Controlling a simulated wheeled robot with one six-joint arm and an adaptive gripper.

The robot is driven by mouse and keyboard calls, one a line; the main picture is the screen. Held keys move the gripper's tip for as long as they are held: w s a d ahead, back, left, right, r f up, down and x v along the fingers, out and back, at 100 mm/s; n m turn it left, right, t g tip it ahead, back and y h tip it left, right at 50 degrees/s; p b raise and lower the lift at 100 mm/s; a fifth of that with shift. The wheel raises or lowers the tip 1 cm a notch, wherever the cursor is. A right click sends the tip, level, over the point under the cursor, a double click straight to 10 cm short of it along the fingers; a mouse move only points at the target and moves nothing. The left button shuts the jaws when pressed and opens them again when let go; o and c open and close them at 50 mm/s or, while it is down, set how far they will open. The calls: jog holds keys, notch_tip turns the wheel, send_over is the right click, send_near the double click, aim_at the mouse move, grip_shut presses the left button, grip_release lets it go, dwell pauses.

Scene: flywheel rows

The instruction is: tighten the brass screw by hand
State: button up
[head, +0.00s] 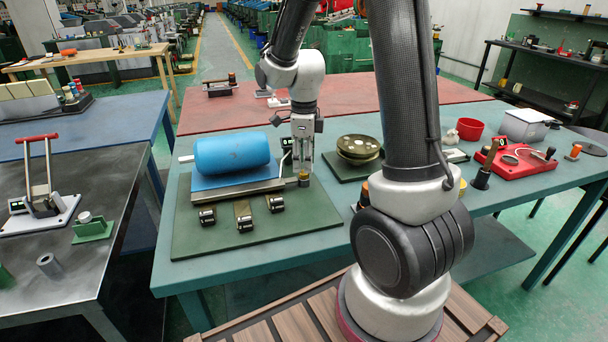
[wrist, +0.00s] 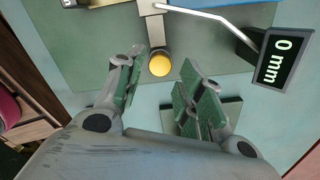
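The brass screw (wrist: 159,64) shows as a round yellow head in the wrist view, at the end of a pale metal bar (wrist: 151,30). In the head view the brass screw (head: 304,180) is a small knob at the right end of the plate under the blue cylinder. My gripper (head: 303,168) points down just above it. In the wrist view my gripper (wrist: 164,78) is open, with a finger on each side of the screw head and a gap to both. I cannot tell whether the fingertips are level with the head.
A display (wrist: 279,59) beside the screw reads "0 mm", with a bent metal rod (wrist: 205,16) next to it. The blue cylinder (head: 232,153) lies left of my gripper. Small black-ended blocks (head: 243,216) stand on the green mat (head: 290,221). A round brass piece (head: 357,146) stands right.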

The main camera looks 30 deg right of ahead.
jog(key=n, duration=0.8)
jog(key=shift+n, duration=0.3)
jog(key=n, duration=1.9)
jog(key=shift+f, duration=0.15)
